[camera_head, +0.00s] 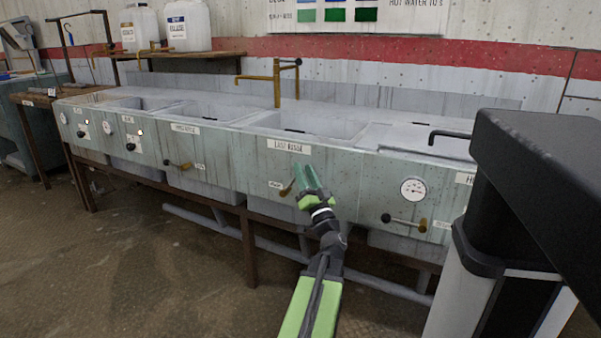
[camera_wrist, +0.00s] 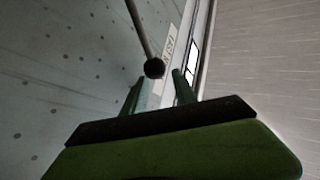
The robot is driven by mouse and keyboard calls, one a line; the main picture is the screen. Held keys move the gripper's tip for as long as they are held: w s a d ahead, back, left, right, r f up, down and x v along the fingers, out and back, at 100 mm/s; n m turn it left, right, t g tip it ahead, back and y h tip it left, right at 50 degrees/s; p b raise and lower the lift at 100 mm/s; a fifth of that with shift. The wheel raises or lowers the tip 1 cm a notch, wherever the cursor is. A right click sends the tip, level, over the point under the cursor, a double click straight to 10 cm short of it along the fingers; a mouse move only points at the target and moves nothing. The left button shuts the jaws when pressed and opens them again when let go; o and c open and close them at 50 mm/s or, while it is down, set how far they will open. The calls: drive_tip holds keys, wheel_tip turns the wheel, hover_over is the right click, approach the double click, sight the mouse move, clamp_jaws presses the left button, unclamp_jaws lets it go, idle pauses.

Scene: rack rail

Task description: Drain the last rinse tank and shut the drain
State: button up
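The last rinse tank (camera_head: 338,177) is a basin in the long grey-green trough, with a "LAST RINSE" label (camera_head: 289,145) on its front. A small drain lever (camera_head: 287,188) sticks out below that label, beside a small plate. My gripper (camera_head: 308,177) is in front of the panel, just right of the lever. In the wrist view, a thin rod with a round black knob (camera_wrist: 153,68) lies just ahead of and between my fingertips (camera_wrist: 158,86). The fingers are apart and I cannot see contact. The water level and drain outlet are not visible.
Another lever (camera_head: 178,165) is on the panel to the left, and a lever (camera_head: 405,222) under a round gauge (camera_head: 413,190) is to the right. A brass tap (camera_head: 277,80) stands behind the basins. Pipes and legs run below; the floor in front is clear.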

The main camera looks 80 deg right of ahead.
drive_tip(key=s+a+r+p, duration=0.1)
drive_tip(key=s+r, duration=0.1)
drive_tip(key=s, duration=0.1)
drive_tip(key=s+a+r+p, duration=0.1)
drive_tip(key=s+r+p, duration=0.1)
drive_tip(key=s, duration=0.1)
drive_tip(key=s+a+r+p, duration=0.1)
drive_tip(key=s, duration=0.2)
drive_tip(key=shift+s+a+r+p, duration=0.1)
drive_tip(key=shift+s+r+p, duration=0.15)
drive_tip(key=shift+r+p, duration=0.15)
drive_tip(key=shift+c, duration=0.2)
